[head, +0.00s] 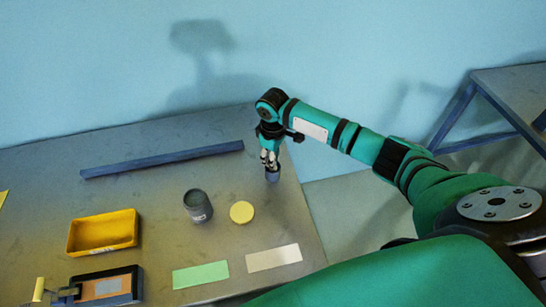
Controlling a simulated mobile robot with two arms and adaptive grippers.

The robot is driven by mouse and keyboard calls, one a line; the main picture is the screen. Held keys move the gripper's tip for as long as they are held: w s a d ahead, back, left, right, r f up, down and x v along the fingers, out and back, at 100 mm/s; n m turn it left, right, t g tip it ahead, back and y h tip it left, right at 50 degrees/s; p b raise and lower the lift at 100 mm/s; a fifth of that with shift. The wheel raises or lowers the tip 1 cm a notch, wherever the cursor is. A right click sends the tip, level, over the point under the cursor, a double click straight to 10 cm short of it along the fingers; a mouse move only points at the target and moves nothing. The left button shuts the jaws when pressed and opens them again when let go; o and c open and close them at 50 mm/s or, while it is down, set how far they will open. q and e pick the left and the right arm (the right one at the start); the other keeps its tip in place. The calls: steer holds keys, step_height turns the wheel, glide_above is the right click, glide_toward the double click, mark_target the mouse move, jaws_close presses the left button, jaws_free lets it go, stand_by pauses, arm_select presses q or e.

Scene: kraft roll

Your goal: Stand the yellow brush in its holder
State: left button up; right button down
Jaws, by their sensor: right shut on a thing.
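My right gripper (268,157) is at the far right part of the table, pointing down. It is shut on a small grey-blue piece (272,175), which shows below the fingertips at or just above the table top. I cannot tell whether this piece is part of the yellow brush; no yellow shows on it. A dark grey round cup (198,206) with a pale label stands upright to the left of the gripper and may be the holder. Nothing is seen standing in it. My left gripper is not in view.
A yellow disc (242,212) lies beside the cup. A yellow tray (73,238), a black-framed pad (133,286) and a yellow-handled tool (39,289) are at left. Green (200,274) and beige (273,257) cards lie in front. A long dark bar (162,159) lies behind.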

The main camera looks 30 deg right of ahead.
steer(key=c, duration=1.5)
jaws_free()
steer(key=shift+f, duration=0.15)
steer(key=shift+o, duration=1.2)
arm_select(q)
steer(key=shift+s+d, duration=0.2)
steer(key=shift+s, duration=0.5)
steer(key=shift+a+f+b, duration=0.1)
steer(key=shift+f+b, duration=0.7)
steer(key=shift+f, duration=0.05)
arm_select(e)
step_height(320, 180, up, 12)
steer(key=shift+r, duration=0.2)
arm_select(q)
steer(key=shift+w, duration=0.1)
arm_select(e)
steer(key=shift+f, duration=0.15)
